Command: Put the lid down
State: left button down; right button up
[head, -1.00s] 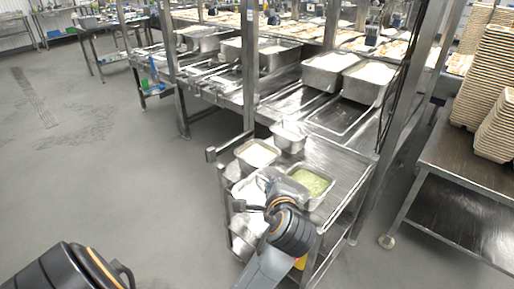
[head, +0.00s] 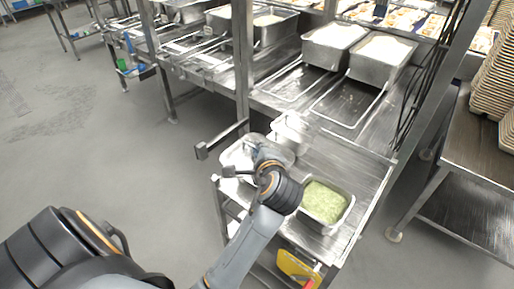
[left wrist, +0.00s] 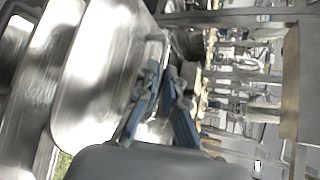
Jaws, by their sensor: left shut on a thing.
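My left gripper (head: 258,160) is shut on a shiny metal lid (head: 238,156) at the left end of the cart top. The lid is over the spot of the rice pan, which it hides. I cannot tell whether the lid touches the pan. In the left wrist view the lid (left wrist: 95,75) fills the left side, seen close and tilted, with its edge at the fingers of the gripper (left wrist: 160,88). My right gripper is not in view.
A pan of green food (head: 318,226) stands on the cart (head: 362,172) to the right of my gripper. Another metal pan (head: 290,128) stands behind. The cart's right part is clear. Large rice bins (head: 375,72) stand on the counter beyond.

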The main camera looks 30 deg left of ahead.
aim_at(259, 140)
pick_arm(q)
jog(key=x, duration=0.3)
jog(key=d+x, duration=0.1)
jog(key=x, duration=0.1)
jog(key=w+p+x, duration=0.1)
jog(key=x, duration=0.2)
jog(key=shift+w+f, duration=0.3)
jog(key=w+a+f, duration=0.2)
jog(key=w+f, duration=0.1)
jog(key=f, duration=0.5)
jog(key=shift+w+f+p, duration=0.25)
jog(key=shift+w+p, duration=0.05)
jog(key=shift+p, duration=0.1)
jog(key=shift+a+f+b, duration=0.1)
jog(key=shift+f+b, duration=0.25)
jog(key=shift+f, duration=0.25)
jog(key=c, duration=1.5)
grip_release()
jog(key=shift+o, duration=0.2)
